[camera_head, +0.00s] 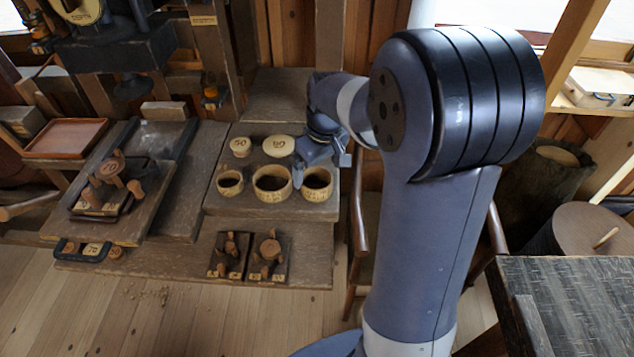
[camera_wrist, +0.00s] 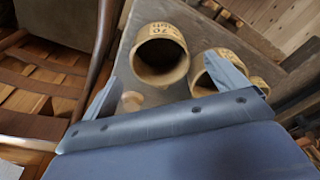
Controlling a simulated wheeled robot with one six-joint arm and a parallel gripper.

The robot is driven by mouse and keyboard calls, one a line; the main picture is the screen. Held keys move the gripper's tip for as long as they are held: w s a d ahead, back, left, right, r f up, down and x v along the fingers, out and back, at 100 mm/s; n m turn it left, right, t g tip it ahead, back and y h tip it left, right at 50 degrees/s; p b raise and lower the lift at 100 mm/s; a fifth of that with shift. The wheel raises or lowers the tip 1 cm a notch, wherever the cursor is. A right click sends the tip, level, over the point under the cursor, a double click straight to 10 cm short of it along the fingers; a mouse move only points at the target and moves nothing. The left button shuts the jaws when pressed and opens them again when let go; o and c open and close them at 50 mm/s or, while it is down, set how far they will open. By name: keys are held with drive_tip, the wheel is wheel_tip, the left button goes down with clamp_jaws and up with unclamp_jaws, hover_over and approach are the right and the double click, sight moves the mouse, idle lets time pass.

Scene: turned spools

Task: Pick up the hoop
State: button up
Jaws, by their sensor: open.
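Three pale wooden hoops stand in a row on the raised wooden bench: a left one (camera_head: 230,182), a middle one (camera_head: 272,184) and a right one (camera_head: 317,185). All are open at the top with dark marks on their sides. In the wrist view the nearest hoop (camera_wrist: 161,55), marked 70, lies beyond and partly between the fingers; the others show to its right, partly covered by a finger. My gripper (camera_head: 322,160) is open and empty, above and behind the right hoop. Its two spread fingers (camera_wrist: 168,75) show in the wrist view. I see no contact with a hoop.
Two pale round discs, one left (camera_head: 241,147) and one right (camera_head: 278,146), lie behind the hoops. Two dark trays (camera_head: 249,262) with turned pieces sit in front. A wooden chair (camera_head: 360,225) stands close to the bench's right side. A red-brown tray (camera_head: 66,138) is far left.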

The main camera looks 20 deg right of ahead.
sight(316, 179)
drive_tip(key=shift+w+a+f+p, duration=0.1)
drive_tip(key=shift+f+p, duration=0.05)
drive_tip(key=shift+f, duration=1.05)
drive_tip(key=shift+w+a+f+p, duration=0.1)
drive_tip(key=shift+f+p, duration=0.05)
drive_tip(key=shift+f, duration=1)
drive_tip(key=shift+c, duration=0.5)
drive_tip(key=c, duration=0.9)
